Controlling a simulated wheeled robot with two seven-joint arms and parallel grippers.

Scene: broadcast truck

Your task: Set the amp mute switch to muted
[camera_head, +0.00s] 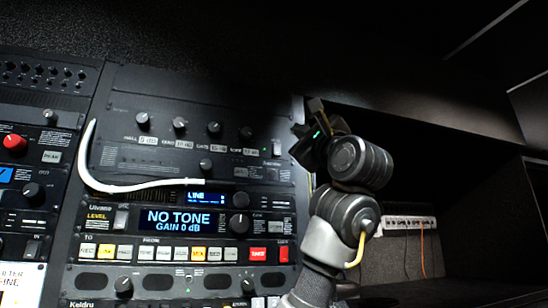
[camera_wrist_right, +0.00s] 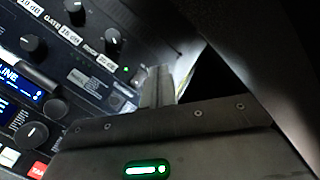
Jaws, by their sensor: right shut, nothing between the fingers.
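A dark rack unit (camera_head: 160,118) with a row of knobs and small dB labels fills the upper middle of the rack in the head view. A small pale switch (camera_head: 276,148) sits at its right end. It could be the amp mute switch, but I cannot read its marking or tell its position. In the right wrist view, a small green light (camera_wrist_right: 125,69) shows at that end of the panel. My right gripper (camera_head: 302,135) is shut and empty, just right of this end; its fingers (camera_wrist_right: 158,86) are close to the panel, and I cannot tell whether they touch. My left gripper is not in view.
Below is a unit with a "NO TONE" display (camera_head: 182,220), a knob (camera_head: 240,224) and a row of buttons. A white cable (camera_head: 88,165) curves across the rack's left part. Right of the rack is a dark recess with a white socket strip (camera_head: 408,222).

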